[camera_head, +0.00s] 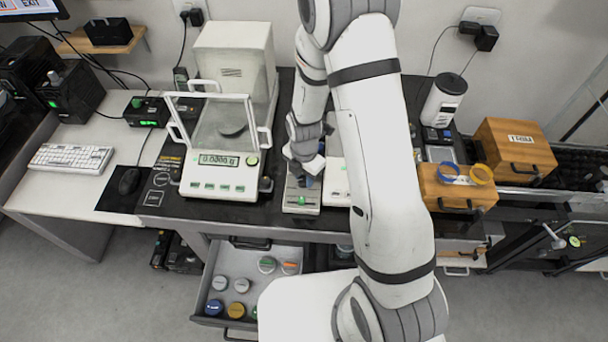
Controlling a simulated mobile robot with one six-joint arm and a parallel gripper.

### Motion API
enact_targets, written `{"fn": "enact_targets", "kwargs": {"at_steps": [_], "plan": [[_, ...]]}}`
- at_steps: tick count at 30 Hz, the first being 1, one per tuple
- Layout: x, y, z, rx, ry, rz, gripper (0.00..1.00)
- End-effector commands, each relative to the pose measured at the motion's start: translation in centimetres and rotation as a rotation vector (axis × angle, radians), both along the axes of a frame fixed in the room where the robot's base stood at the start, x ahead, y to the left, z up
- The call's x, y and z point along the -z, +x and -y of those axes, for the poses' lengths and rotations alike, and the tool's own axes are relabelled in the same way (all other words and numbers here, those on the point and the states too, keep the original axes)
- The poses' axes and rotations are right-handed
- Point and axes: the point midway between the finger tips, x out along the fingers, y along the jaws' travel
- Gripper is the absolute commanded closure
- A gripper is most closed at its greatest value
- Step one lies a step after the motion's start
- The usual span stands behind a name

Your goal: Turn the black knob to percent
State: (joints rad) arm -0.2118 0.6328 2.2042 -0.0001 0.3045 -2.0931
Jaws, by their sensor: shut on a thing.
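My gripper (306,178) points down over a small grey-white device (301,199) on the dark weighing table, right of the large balance. The device has a green light on its front edge. My gripper is shut at the device's upper part, where the black knob sits. The fingers and wrist hide the knob, so its pointer and the percent mark cannot be read.
A large balance (218,178) with a glass draft shield stands close on the left. A white device (335,182) is close on the right, partly behind my arm. An open drawer (212,290) with several jars juts out below. Wooden boxes (514,150) stand at right.

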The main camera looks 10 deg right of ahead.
Motion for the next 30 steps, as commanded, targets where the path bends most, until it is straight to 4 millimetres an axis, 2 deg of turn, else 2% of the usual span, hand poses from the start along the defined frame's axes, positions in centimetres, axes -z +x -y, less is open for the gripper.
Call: {"fn": "enact_targets", "kwargs": {"at_steps": [1, 4, 16, 30], "plan": [[-0.01, 0.00, 0.00, 0.000, 0.000, 0.000, 0.86], [-0.01, 0.00, 0.00, 0.000, 0.000, 0.000, 0.94], [0.16, 0.01, 0.01, 0.077, 0.001, 0.001, 0.94], [0.31, -0.08, 0.06, 0.469, 0.001, 0.002, 0.94]]}}
